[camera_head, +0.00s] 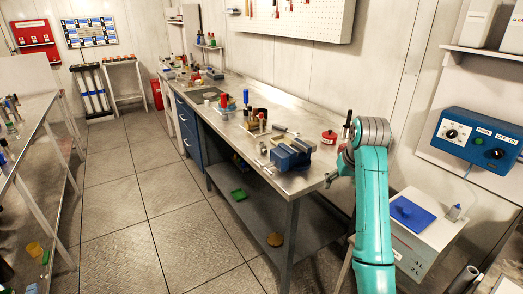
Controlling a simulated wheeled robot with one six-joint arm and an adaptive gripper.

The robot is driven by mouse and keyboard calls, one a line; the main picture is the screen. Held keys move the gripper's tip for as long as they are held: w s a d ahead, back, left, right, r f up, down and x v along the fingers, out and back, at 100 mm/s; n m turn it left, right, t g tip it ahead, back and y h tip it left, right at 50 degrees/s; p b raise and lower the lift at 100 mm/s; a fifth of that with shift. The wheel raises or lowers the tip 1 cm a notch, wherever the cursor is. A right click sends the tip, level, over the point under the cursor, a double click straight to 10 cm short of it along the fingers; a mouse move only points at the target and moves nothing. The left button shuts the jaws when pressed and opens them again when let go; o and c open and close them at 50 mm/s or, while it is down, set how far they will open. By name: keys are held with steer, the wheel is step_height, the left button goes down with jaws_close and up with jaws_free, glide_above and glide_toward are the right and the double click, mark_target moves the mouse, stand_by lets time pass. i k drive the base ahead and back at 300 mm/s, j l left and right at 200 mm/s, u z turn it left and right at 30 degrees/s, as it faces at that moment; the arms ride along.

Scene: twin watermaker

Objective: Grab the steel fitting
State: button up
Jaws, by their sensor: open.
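Small grey metal pieces lie on the steel workbench (240,112) near its front end. One grey cylindrical piece (279,128) lies behind the blue vise (290,155), and a smaller one (263,149) sits to the vise's left. Either could be the steel fitting; at this size I cannot tell which. My gripper (331,178) is at the bench's right front corner, right of the vise and apart from these pieces. It is open, with nothing visible in it. My teal arm partly hides it.
Red and blue handled tools (246,98) and bottles crowd the bench behind the vise. The tiled floor (135,200) left of the bench is clear.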

mark_target(260, 148)
steer(key=i+j, duration=1.2)
steer(key=j, duration=0.1)
